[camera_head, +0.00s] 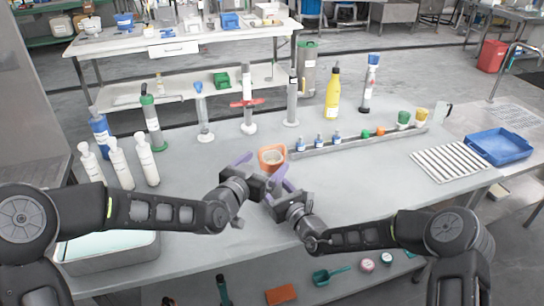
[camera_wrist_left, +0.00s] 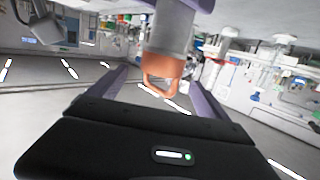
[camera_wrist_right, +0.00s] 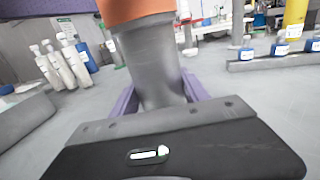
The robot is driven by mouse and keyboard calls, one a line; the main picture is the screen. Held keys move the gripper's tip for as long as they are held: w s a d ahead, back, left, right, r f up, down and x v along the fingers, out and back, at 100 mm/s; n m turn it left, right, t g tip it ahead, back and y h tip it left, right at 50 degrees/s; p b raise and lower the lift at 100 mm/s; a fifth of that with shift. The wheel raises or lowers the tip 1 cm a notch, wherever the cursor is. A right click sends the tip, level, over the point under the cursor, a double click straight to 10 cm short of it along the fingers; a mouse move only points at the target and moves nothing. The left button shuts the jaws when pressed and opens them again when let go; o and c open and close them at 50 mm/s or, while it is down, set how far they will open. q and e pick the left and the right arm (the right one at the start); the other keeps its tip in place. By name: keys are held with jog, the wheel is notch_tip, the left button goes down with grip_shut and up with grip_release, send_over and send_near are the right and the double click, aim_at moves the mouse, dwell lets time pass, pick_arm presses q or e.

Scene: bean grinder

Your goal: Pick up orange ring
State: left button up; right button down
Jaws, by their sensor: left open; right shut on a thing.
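In the left wrist view, the orange ring (camera_wrist_left: 163,66) sits on the end of the grey cylinder (camera_wrist_left: 172,28). My left gripper (camera_head: 264,164) is open, with one purple finger on each side of the ring and gaps between. In the right wrist view, the orange ring (camera_wrist_right: 132,8) is cut off at the top. My right gripper (camera_wrist_right: 158,92) is shut on the grey cylinder (camera_wrist_right: 148,62) below the ring.
White bottles (camera_head: 121,163) stand at the left. Tall cylinders and a yellow bottle (camera_head: 332,95) stand at the back. A grey rack (camera_head: 350,145) with small bottles lies behind the grippers. A white ribbed tray (camera_head: 452,162) and blue tray (camera_head: 500,147) are at right. The middle right tabletop is clear.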

aim_at(273, 155)
pick_arm(q)
jog(key=x, duration=0.5)
jog(key=shift+w+f, duration=0.1)
jog(key=shift+f, duration=0.1)
jog(key=shift+c, duration=0.6)
jog(key=c, duration=1.3)
jog(key=shift+r, duration=0.1)
notch_tip(273, 155, up, 10)
jog(key=shift+f, duration=0.1)
